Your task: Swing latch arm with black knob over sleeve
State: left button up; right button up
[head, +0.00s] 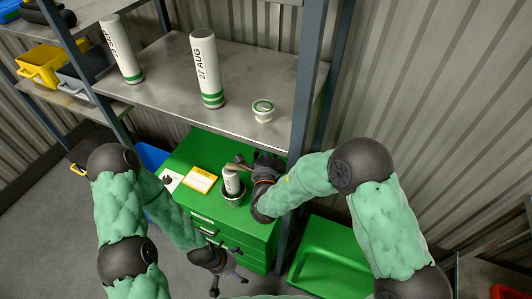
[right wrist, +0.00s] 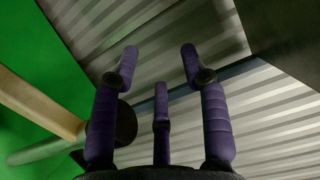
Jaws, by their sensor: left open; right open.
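A white sleeve (head: 231,182) stands upright in a dark ring on the green cabinet in the head view. A tan latch arm (head: 236,167) shows beside its top; whether it lies over the sleeve is unclear. My right gripper (head: 262,163) is just right of the sleeve, near the latch arm's end. In the right wrist view its purple fingers (right wrist: 160,68) are spread and empty. The tan arm (right wrist: 38,100) enters from the left, and a black round knob (right wrist: 122,122) shows partly hidden behind the left finger. My left gripper (head: 228,284) is open and empty, low in front of the cabinet.
The green cabinet (head: 195,152) holds a yellow-framed card (head: 200,179) and a white sheet (head: 171,180) left of the sleeve. The steel shelf (head: 165,75) above carries two white tubes and a small round can. A shelf post (head: 302,100) stands close to my right arm.

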notch_tip(320, 180, up, 5)
jog(key=shift+r, duration=0.1)
dwell(0.7)
